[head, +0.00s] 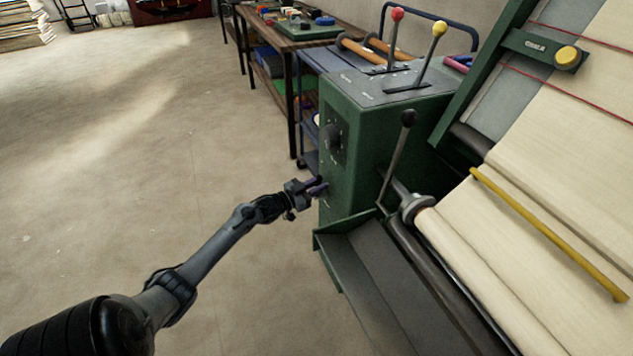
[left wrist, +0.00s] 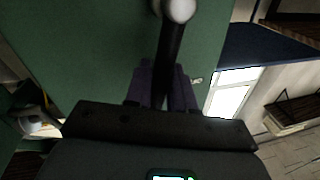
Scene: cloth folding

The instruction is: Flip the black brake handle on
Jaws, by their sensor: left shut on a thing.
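The black handle (left wrist: 168,60) shows in the left wrist view as a dark bar with a rounded grey end at the top, in front of a green panel. My left gripper (left wrist: 163,90) has its purple fingers on either side of this bar and is shut on it. In the head view my left gripper (head: 319,187) is at the lower left side of the green machine housing (head: 348,185). The handle's grasped part is hard to make out there. My right gripper is not in view.
A round black fitting (head: 334,137) is on the housing above my gripper. A black-knobbed lever (head: 408,118) stands beside the cloth roll, and red-knobbed (head: 397,15) and yellow-knobbed (head: 439,28) levers stand on top. A workbench (head: 276,42) is behind. Floor at left is clear.

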